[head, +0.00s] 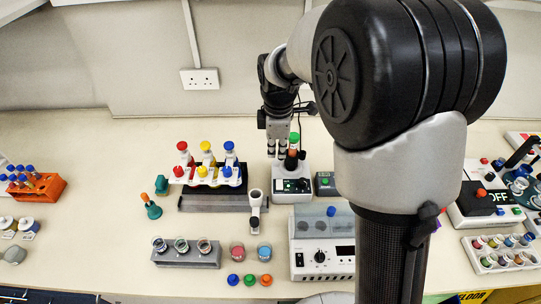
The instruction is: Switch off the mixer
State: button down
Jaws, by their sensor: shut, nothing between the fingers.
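The mixer (290,193) appears to be the small grey-white box with a dark front panel at the middle of the bench. Small controls show on its panel, but the switch position is too small to read. My gripper (277,153) points down at the mixer's rear left, close to the tube. Its fingers are shut and empty. I cannot tell whether they touch the mixer.
A rack of colour-capped bottles (207,180) stands left of the mixer. A small dark box with a green button (326,184) sits at its right. A white machine with a dial (321,259) stands in front. My arm blocks the bench to the right.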

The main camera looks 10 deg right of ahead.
jog(key=shift+w+f, duration=0.1)
jog(key=shift+f, duration=0.05)
jog(key=b, duration=0.4)
send_near(276, 183)
jog(key=f, duration=0.2)
jog(key=w+f, duration=0.1)
jog(key=f, duration=0.2)
jog(key=shift+w+f, duration=0.1)
jog(key=shift+f, duration=0.6)
jog(key=shift+w+d+f, duration=0.1)
jog(key=shift+f, duration=0.2)
